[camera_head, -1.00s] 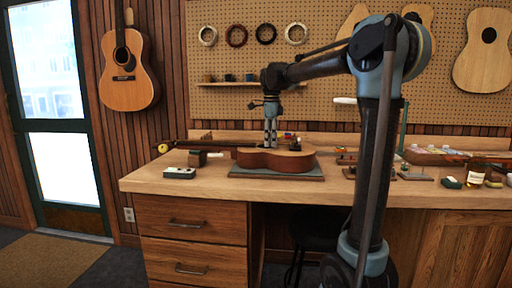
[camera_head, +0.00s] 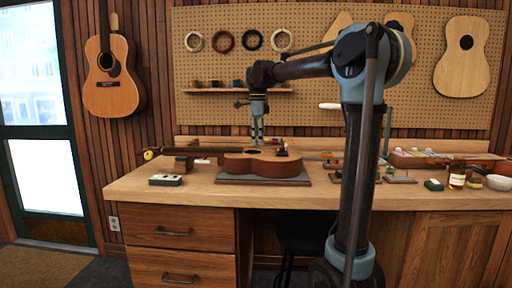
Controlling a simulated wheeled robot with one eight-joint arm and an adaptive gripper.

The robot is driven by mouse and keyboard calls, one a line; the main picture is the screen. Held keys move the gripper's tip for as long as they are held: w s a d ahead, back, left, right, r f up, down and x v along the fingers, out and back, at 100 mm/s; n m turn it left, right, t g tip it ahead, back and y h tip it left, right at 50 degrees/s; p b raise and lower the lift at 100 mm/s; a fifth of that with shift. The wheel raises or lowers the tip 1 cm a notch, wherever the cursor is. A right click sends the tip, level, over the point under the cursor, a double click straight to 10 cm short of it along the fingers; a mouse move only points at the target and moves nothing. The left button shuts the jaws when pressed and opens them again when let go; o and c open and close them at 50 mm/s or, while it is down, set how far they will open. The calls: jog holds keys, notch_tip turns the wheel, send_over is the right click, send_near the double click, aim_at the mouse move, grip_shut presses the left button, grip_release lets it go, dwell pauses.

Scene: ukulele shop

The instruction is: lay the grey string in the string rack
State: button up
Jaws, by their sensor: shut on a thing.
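My gripper (camera_head: 257,141) points straight down over the body of a brown ukulele (camera_head: 262,165), close to its upper face. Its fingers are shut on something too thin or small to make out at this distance. I cannot pick out the grey string. I cannot tell for sure which thing on the bench is the string rack. The ukulele lies flat on a dark mat (camera_head: 236,180) on the wooden workbench (camera_head: 205,194), its neck towards the left.
A small dark block (camera_head: 166,180) lies at the bench's left. A shelf (camera_head: 215,90) is on the pegboard behind. The bench's front left is clear.

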notch_tip(320, 180, up, 12)
dwell(1.1)
